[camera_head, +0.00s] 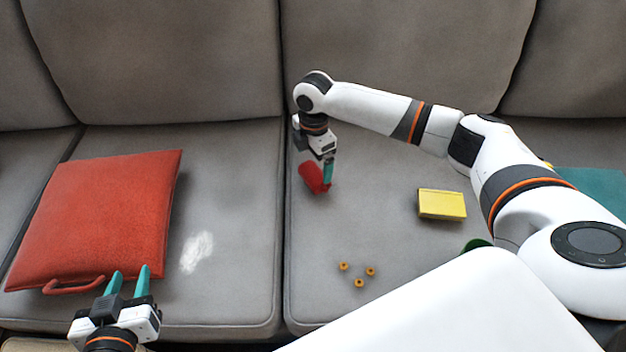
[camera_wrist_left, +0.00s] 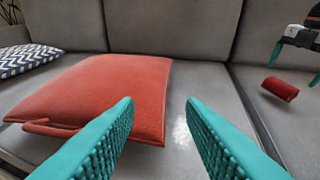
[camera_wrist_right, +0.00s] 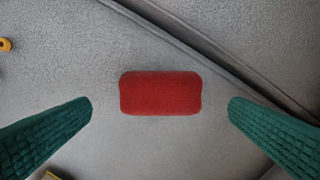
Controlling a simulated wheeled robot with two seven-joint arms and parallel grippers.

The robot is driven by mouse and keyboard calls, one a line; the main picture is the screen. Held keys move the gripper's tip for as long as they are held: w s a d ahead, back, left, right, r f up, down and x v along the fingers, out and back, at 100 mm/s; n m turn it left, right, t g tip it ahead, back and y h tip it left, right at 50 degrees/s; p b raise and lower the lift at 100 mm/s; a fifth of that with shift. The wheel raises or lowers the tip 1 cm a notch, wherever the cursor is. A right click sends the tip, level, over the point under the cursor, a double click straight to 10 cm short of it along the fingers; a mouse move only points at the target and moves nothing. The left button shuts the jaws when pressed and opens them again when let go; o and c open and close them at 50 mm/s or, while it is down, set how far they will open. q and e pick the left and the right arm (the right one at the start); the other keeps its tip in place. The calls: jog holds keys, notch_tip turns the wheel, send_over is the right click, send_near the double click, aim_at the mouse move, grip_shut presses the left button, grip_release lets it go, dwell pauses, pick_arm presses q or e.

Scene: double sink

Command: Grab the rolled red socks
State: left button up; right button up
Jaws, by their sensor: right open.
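The rolled red socks (camera_head: 312,177) lie on the grey sofa seat, just right of the seam between two cushions. They show as a red roll between my open fingers in the right wrist view (camera_wrist_right: 160,93), and at the right edge of the left wrist view (camera_wrist_left: 280,88). My right gripper (camera_head: 327,172) points down over the socks and partly hides them in the head view. It is open, with a finger on either side and gaps to the roll. My left gripper (camera_head: 129,282) is open and empty near the sofa's front edge, by the red cushion.
A flat red cushion (camera_head: 105,215) with a handle lies on the left seat, beside a white powdery patch (camera_head: 197,251). A patterned pillow (camera_wrist_left: 25,60) is at far left.

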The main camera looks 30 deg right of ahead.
aim_at(315, 170)
jog(key=shift+f, duration=0.9)
notch_tip(315, 170, down, 4)
jog(key=b, duration=0.2)
jog(key=shift+d+f+b, duration=0.1)
jog(key=shift+f+b, duration=0.05)
jog(key=shift+b, duration=0.25)
jog(key=shift+f, duration=0.3)
pick_arm(q)
notch_tip(315, 170, up, 12)
jog(key=w+d+t+h, duration=0.1)
jog(key=d+t+h, duration=0.1)
jog(key=t, duration=0.6)
jog(key=shift+f+h, duration=0.2)
jog(key=shift+h, duration=0.3)
pick_arm(e)
jog(key=shift+c, duration=0.2)
pick_arm(q)
jog(key=shift+d, duration=0.1)
pick_arm(e)
jog(key=c, duration=1)
pick_arm(q)
jog(key=shift+w, duration=0.1)
pick_arm(e)
jog(key=shift+o, duration=0.2)
jog(key=shift+r, duration=0.1)
